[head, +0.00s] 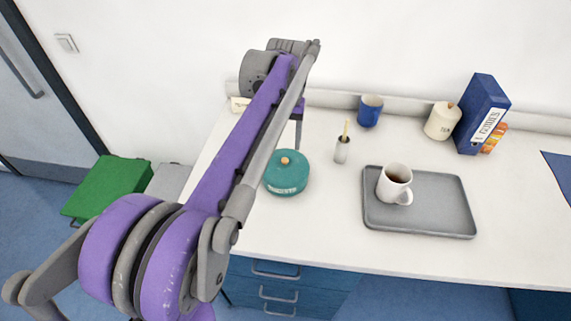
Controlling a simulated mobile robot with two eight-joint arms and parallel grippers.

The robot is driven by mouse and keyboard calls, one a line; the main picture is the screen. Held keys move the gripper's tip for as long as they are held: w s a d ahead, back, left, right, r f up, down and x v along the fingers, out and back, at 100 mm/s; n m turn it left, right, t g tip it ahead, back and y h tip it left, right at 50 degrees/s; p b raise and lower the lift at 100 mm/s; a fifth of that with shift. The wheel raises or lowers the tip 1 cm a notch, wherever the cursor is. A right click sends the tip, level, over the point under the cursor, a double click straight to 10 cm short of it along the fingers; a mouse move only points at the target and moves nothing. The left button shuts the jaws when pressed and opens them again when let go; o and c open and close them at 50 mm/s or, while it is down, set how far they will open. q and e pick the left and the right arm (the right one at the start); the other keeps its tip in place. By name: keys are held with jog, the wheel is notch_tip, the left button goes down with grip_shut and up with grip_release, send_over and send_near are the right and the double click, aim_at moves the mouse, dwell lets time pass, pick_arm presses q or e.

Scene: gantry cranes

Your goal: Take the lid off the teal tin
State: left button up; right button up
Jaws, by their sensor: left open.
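The teal tin (288,183) stands on the white worktop, just right of my arm in the head view. Its round teal lid (294,165) with a small orange-brown knob is on it. Lettering shows low on the tin's front. My left arm reaches in from the lower left, and its far end is up and behind the tin. My left gripper (298,144) is partly hidden by the arm. It is open, above the worktop behind the tin, apart from the lid and holding nothing that I can see. My right gripper is out of view.
On the worktop (325,235) are a small holder (341,150) with a stick, a blue mug (370,110), a cream canister (442,121), a blue binder (483,113) and a grey tray (440,222) bearing a white mug (394,183). Worktop in front of the tin is clear.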

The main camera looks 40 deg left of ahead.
aim_at(285, 160)
pick_arm(q)
jog(key=f, duration=0.7)
jog(key=shift+w+a, duration=0.25)
jog(key=shift+a, duration=0.15)
grip_shut()
